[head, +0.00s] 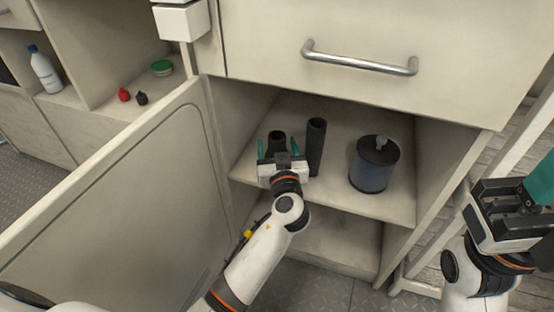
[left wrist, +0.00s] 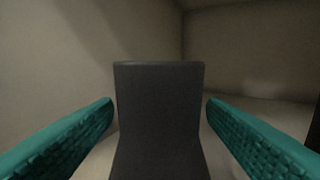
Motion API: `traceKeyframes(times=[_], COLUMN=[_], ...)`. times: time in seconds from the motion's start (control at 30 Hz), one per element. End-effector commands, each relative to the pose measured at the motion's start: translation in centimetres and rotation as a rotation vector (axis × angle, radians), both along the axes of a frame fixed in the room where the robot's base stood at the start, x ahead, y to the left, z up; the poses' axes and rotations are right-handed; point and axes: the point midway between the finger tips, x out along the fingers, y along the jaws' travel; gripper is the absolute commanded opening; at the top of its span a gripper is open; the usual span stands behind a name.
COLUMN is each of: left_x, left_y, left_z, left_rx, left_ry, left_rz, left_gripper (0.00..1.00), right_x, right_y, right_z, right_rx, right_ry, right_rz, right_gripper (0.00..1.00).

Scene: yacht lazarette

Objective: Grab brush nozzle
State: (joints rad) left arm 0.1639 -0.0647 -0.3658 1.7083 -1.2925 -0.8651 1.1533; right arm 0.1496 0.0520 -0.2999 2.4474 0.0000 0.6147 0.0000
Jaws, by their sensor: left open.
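A short dark piece (head: 277,140), which looks like the brush nozzle, stands upright on the cabinet shelf. My left gripper (head: 277,149) is open around it, with one teal finger on each side. In the left wrist view the dark grey piece (left wrist: 159,115) stands between the two fingers (left wrist: 160,125), with a gap visible on each side near the tips. Its lower part is hidden in the head view by the gripper. My right gripper (head: 515,195) is at the right edge, partly cut off, away from the shelf; its jaw opening is unclear.
A taller black tube (head: 316,147) stands just right of my left gripper. A dark canister (head: 374,165) is further right on the shelf (head: 340,195). The open cabinet door (head: 120,190) is at the left, and a drawer with a metal handle (head: 358,62) is above.

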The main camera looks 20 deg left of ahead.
Motion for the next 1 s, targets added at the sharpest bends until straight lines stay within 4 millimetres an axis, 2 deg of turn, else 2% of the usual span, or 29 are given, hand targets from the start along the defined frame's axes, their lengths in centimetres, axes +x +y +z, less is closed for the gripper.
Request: traceKeyframes(times=[0.27,0.53,0.83,1.0], left_x=[0.3,0.3,0.3,0.3], left_y=[0.2,0.1,0.1,0.1], left_z=[0.0,0.0,0.3,1.4], left_rx=[0.0,0.0,-0.001,-0.003], left_ry=[0.001,0.001,0.0,-0.001], left_rz=[0.0,0.0,0.0,0.001], left_gripper=[0.65,0.2,0.2,0.2], right_x=[0.0,-0.1,-0.1,-0.1], right_y=[0.0,0.0,0.0,0.0], right_z=[0.1,0.1,0.2,0.6], right_rx=[0.0,0.0,0.0,0.004], right_ry=[-0.004,-0.004,-0.005,0.001], right_rz=[0.0,0.0,0.0,0.002], right_gripper=[0.36,0.36,0.36,0.36])
